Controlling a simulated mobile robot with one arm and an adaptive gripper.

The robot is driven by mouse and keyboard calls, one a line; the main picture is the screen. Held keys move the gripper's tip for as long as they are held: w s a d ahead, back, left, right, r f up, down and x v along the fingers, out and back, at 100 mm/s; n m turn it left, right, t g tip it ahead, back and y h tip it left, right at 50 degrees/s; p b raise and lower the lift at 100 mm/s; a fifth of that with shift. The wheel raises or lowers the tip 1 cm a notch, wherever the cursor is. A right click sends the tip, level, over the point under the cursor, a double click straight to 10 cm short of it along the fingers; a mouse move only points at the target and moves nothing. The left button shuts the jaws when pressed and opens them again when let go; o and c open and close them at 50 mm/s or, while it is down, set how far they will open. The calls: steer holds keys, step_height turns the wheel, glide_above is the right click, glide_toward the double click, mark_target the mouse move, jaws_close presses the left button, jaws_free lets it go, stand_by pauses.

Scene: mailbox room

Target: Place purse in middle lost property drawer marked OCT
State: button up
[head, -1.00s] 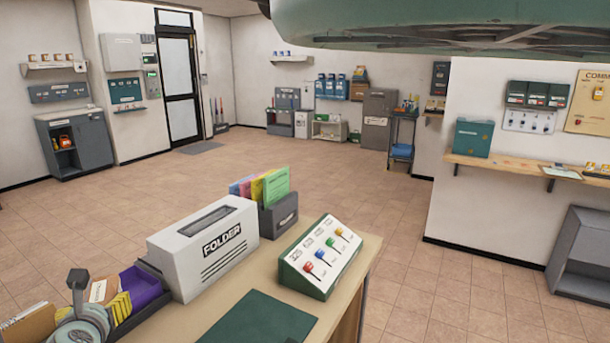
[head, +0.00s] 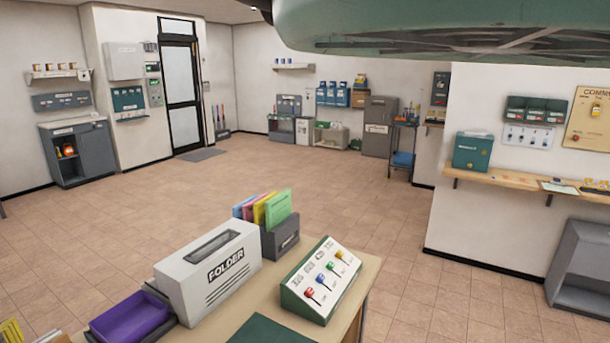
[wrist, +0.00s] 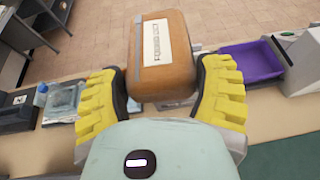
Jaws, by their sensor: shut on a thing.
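The brown purse (wrist: 162,55) has a white label that seems to read "FOUND OCT". In the wrist view it sits between the yellow ribbed fingers of my gripper (wrist: 163,92), which is shut on it. It appears held above the counter. In the head view only a yellow piece of my gripper (head: 12,331) shows at the lower left edge. I cannot make out a drawer marked OCT; labels on the far units are too small to read.
A purple tray (head: 130,318) on the counter looks empty, beside the white FOLDER box (head: 207,270). A grey cabinet (head: 380,128) stands at the back wall. The tiled floor (head: 330,190) between is open.

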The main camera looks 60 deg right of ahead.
step_height(320, 180, up, 32)
steer(key=p, duration=3)
steer(key=shift+f, duration=0.1)
